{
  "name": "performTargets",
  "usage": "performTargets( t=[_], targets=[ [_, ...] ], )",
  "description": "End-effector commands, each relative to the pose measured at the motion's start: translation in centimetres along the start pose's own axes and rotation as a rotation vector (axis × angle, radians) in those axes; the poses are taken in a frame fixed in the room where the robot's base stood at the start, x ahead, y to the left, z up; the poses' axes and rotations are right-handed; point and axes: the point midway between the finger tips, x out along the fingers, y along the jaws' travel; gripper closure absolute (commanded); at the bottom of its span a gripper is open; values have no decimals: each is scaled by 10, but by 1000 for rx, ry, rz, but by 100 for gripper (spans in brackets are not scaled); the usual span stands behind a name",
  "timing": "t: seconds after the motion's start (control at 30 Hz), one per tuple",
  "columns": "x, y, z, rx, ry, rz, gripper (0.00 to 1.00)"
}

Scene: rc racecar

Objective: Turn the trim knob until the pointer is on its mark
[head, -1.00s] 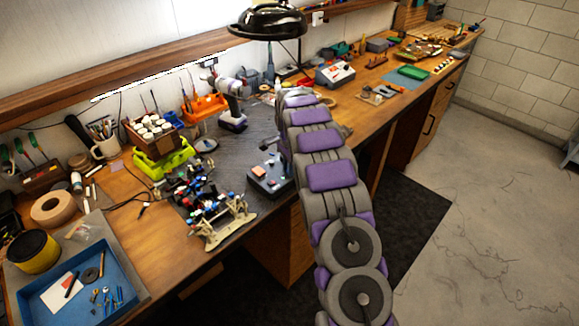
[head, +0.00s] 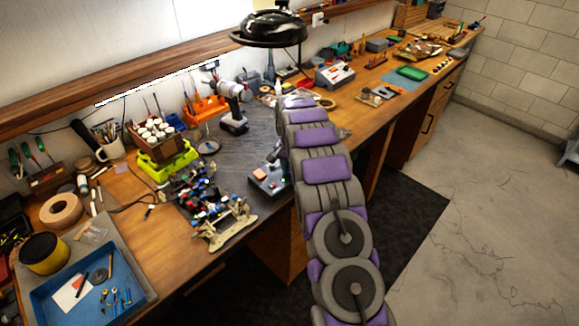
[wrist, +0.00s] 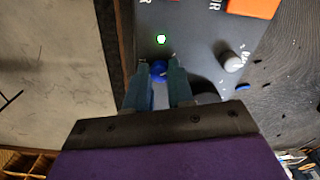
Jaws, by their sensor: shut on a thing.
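The blue trim knob (wrist: 159,69) shows in the wrist view between the fingertips of my gripper (wrist: 159,73). The two blue-grey fingers are shut on it, one on each side. The knob stands on a dark grey box, whose face (wrist: 192,22) fills the upper middle of the wrist view. A bright white-green dot (wrist: 161,39) lies on that face just above the knob. I cannot make out the pointer on the knob. In the head view the box (head: 267,186) sits at the bench's front edge; my arm hides the gripper and knob there.
A pale knob (wrist: 233,62) and an orange block (wrist: 253,7) are on the same box, right of my fingers. The RC car chassis (head: 208,195) stands left of the box. A drill (head: 234,105) stands behind on the bench. The floor at right is clear.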

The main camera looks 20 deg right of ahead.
Motion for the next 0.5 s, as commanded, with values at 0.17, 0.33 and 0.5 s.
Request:
performTargets(
  t=[0.17,0.33,0.5],
  targets=[
    [-2,0,0,-91,-1,0,100],
    [-1,1,0,-145,-1,0,100],
    [-1,1,0,-167,-1,0,100]
  ],
)
